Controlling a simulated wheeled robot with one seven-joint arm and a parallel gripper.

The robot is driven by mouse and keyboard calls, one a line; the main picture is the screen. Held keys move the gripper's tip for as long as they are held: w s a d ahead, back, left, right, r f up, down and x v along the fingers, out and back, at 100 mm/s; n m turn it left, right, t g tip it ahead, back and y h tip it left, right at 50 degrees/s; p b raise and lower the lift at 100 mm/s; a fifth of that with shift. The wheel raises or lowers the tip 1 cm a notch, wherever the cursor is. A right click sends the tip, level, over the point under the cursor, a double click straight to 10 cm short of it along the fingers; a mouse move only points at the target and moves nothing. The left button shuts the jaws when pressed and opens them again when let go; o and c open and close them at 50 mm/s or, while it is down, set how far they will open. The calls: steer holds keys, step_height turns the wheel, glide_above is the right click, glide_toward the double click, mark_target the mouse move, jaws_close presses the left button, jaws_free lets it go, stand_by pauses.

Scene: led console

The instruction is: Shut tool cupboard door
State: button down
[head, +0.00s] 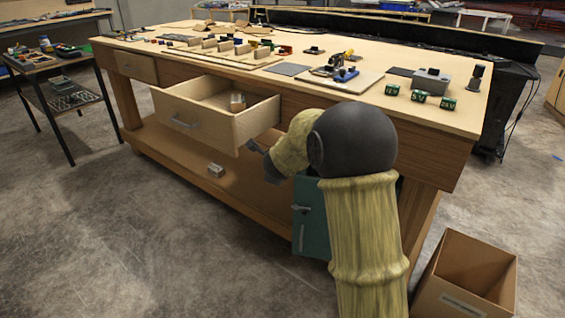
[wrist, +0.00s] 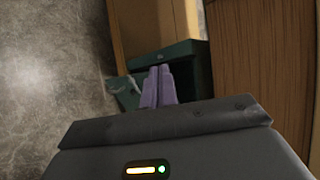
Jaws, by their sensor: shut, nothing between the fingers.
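The tool cupboard (head: 316,238) is a teal-green box under the right part of the workbench, largely hidden behind my arm in the head view. A handle shows on its green front. In the wrist view the dark green cupboard (wrist: 188,54) lies beyond my fingers, with a lighter green piece, seemingly its door (wrist: 124,93), standing out at the left. How far the door is open is hard to tell. My gripper (head: 256,147) is shut and empty, beside the pulled-out drawer in the head view. Its lavender fingers (wrist: 157,86) overlap the cupboard in the wrist view; contact cannot be told.
A wooden drawer (head: 192,125) is pulled out of the workbench (head: 420,125), with a small block inside. Another small block (head: 215,170) lies on the lower shelf. An open cardboard-coloured bin (head: 440,285) stands at the right. The floor in front is clear.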

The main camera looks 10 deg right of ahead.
steer(key=s+d+f+n+g, duration=0.1)
steer(key=s+f+n+g, duration=0.1)
steer(key=s+n, duration=0.6)
steer(key=s+f+n+g+y, duration=0.1)
steer(key=s+f+n+g, duration=0.1)
steer(key=s+n, duration=0.6)
steer(key=s+d+f+n+g, duration=0.1)
steer(key=s+n+g, duration=0.3)
steer(key=s, duration=1.3)
steer(key=f+n, duration=0.1)
steer(key=n, duration=0.3)
steer(key=shift+s+d+f+y, duration=0.25)
steer(key=shift+s+d+y, duration=0.05)
steer(key=shift+s+d, duration=0.05)
